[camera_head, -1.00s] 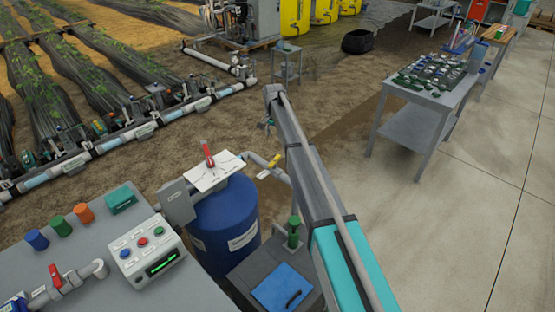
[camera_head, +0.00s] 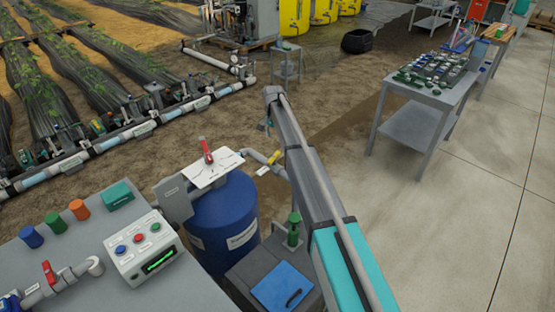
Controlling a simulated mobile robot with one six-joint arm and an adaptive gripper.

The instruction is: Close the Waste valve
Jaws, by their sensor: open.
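No label that I can read marks the Waste valve. A valve with a yellow handle (camera_head: 273,157) sits on the grey pipe right of the blue drum (camera_head: 220,215), with a small white tag beside it. A red lever (camera_head: 206,150) stands upright over a white dial plate (camera_head: 212,170) on top of the drum. Another red lever (camera_head: 48,272) is on the pipe at lower left. My gripper (camera_head: 266,125) is small and partly seen at the far end of my arm. It is open and appears above the yellow-handled valve in the picture, apart from it.
A grey bench with a button box (camera_head: 146,246) and coloured caps is at lower left. A green-topped fitting (camera_head: 293,230) and blue lid (camera_head: 282,287) are beside the drum. A parts table (camera_head: 425,95) stands right; the concrete floor there is clear.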

